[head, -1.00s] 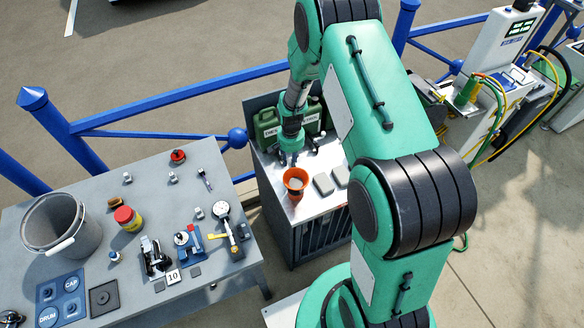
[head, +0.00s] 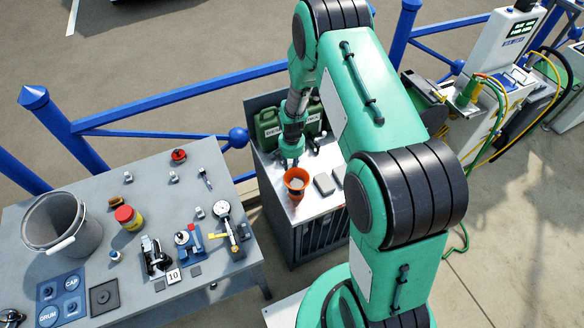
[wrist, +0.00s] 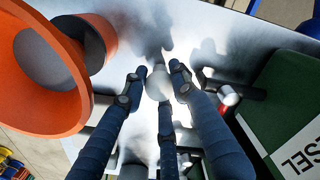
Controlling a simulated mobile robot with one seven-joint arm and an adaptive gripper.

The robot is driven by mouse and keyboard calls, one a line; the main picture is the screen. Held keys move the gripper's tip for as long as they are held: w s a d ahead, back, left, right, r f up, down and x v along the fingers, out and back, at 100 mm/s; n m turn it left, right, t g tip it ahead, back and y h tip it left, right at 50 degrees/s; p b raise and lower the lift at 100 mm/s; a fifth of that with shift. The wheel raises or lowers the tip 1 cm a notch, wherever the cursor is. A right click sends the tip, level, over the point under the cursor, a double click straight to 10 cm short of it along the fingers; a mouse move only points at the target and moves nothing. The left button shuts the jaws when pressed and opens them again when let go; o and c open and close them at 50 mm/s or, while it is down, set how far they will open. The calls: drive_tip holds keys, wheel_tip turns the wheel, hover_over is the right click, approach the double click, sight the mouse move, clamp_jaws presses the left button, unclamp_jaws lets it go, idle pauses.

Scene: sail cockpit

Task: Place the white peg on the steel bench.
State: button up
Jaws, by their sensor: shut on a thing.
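My gripper (head: 291,163) is low over the bright top of the steel bench (head: 309,207), just behind the orange cup in the head view. In the wrist view its dark blue fingers (wrist: 157,84) are closed around the white peg (wrist: 156,79), whose pale rounded end shows between the fingertips. The rest of the peg is hidden by the fingers, and I cannot make it out in the head view. Shadows of the fingers lie close by on the bench top. I cannot tell whether the peg touches the surface.
Green canisters (head: 267,125) stand along the back. Grey blocks (head: 324,184) lie to the right of the cup. A cluttered grey table (head: 150,200) is at the left.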

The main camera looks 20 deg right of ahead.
drive_tip(key=shift+f, duration=0.15)
drive_tip(key=o, duration=0.8)
wheel_tip(320, 180, up, 12)
drive_tip(key=shift+r, duration=0.15)
idle(0.7)
